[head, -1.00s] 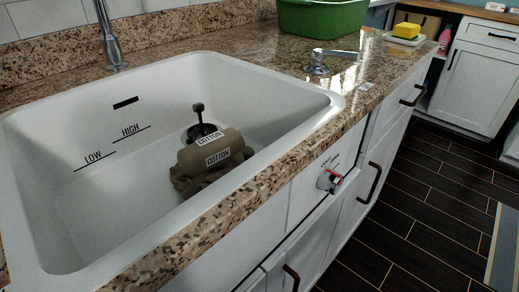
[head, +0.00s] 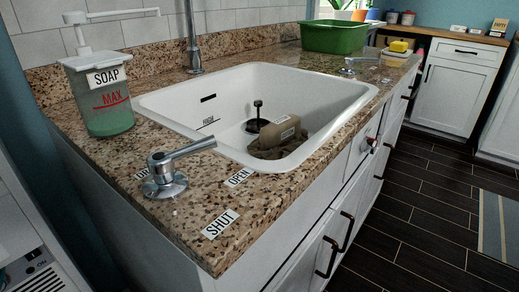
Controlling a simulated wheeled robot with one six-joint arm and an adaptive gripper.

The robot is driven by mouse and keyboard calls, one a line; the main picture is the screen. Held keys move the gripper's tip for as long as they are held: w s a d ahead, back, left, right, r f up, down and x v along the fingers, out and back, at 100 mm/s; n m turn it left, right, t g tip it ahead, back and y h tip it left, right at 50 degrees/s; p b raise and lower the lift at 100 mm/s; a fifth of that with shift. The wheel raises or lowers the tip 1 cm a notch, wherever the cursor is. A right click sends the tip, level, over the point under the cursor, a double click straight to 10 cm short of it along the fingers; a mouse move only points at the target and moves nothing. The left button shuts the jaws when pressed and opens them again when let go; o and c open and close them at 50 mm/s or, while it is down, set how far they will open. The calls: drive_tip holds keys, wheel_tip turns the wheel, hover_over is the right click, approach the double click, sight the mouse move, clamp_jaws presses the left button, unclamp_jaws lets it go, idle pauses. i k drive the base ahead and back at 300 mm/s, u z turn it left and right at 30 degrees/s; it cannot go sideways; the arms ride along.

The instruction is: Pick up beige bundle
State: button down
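The beige bundle (head: 279,135) lies inside the white sink (head: 160,105), toward its right end. It is a rolled beige-brown cloth with a white label on it, resting on a darker crumpled brown part. A black drain plug with a knob (head: 257,114) stands just behind it. The near sink rim hides the lowest edge of the bundle. My gripper is not in view.
A soap dispenser (head: 98,92) and a metal lever (head: 178,168) between OPEN and SHUT labels stand on the granite counter. The faucet (head: 190,40) rises behind the sink. A green tub (head: 333,36) sits farther back.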

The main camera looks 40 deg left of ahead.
sight(277, 139)
drive_tip(key=u, duration=1)
drive_tip(key=k, duration=1.3)
drive_tip(key=z, duration=0.9)
drive_tip(key=i, duration=1.2)
drive_tip(key=u, duration=0.6)
drive_tip(key=i, duration=0.85)
drive_tip(key=u, duration=0.95)
